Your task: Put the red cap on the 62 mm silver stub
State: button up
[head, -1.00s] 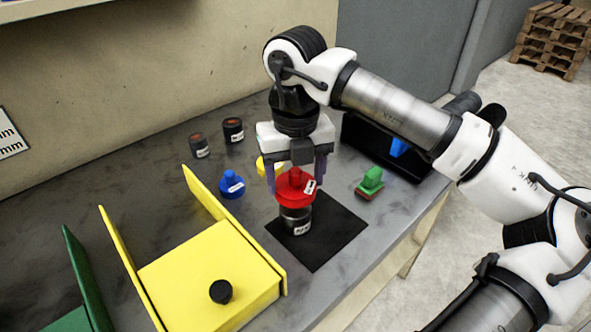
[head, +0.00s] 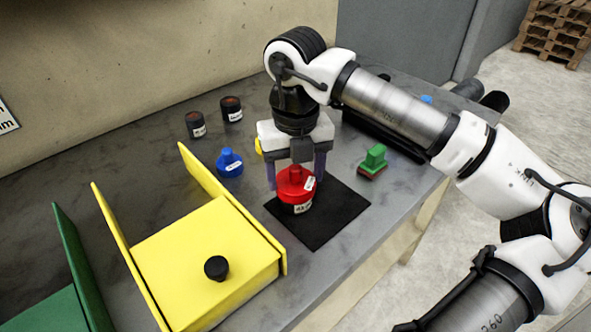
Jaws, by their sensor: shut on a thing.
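The red cap (head: 296,188) sits over the top of the silver stub (head: 293,209), which stands upright on the black mat (head: 337,207). Only a low band of the stub with a white label shows beneath the cap. My gripper (head: 295,180) is above the stub, pointing down, with its purple fingers on either side of the cap and shut on it. The cap looks level. Whether it is fully seated cannot be told from this view.
A blue cap (head: 229,164) and two dark labelled cylinders (head: 231,109) stand at the back left. A yellow cap (head: 258,146) is partly hidden behind my gripper. A green-handled stamp-like item (head: 374,160) is to the right.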

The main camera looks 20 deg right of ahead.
aim_at(296, 168)
jog(key=o, duration=1)
jog(key=shift+o, duration=0.2)
jog(key=shift+r, duration=0.1)
notch_tip(296, 168, up, 14)
jog(key=shift+f+b, duration=0.2)
jog(key=shift+b, duration=0.2)
